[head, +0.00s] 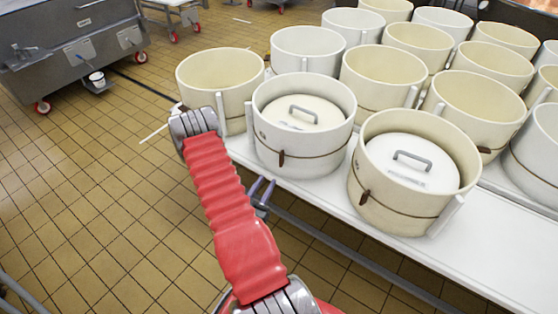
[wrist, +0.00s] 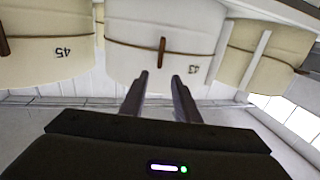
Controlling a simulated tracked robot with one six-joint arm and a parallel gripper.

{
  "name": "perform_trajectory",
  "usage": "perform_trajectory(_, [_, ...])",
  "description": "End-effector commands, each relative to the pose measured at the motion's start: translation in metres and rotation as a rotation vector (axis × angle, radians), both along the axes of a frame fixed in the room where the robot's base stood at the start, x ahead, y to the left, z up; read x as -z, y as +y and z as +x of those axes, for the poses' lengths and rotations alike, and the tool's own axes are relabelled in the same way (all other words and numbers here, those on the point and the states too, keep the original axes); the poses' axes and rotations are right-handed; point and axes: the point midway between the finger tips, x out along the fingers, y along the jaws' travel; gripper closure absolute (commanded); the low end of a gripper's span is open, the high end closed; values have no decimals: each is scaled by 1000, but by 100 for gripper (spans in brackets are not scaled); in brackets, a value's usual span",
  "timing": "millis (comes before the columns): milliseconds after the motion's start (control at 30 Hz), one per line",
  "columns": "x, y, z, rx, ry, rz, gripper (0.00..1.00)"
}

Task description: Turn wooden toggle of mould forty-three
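A white mould (head: 302,152) with a lid inside stands at the front edge of the white table. In the upside-down wrist view it is the middle mould (wrist: 125,40), with a small number that seems to read 43. A brown band circles it, and its wooden toggle (wrist: 162,52) stands upright across the band. The toggle also shows in the head view (head: 281,158). My gripper (head: 263,186) is in front of and below this mould. In the wrist view its two fingers (wrist: 160,76) are apart with nothing between them, pointing at the toggle, which lies just beyond the tips.
A cream mould (head: 378,212) with a lid stands to the right; in the wrist view it carries number 45 (wrist: 50,70). A cream mould without a lid (head: 205,95) stands to the left. Several more moulds fill the table (head: 480,245) behind. Tiled floor lies open at left.

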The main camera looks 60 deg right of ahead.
Motion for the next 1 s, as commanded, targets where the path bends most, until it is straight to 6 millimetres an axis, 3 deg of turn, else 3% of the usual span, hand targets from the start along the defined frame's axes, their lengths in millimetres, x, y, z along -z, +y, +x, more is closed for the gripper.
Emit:
perform_trajectory(267, [0, -2, 1, -1, -1, 1, 71])
perform_trajectory(467, [0, -16, 1, 1, -2, 1, 71])
perform_trajectory(1000, [0, -95, 5, 0, -3, 0, 71])
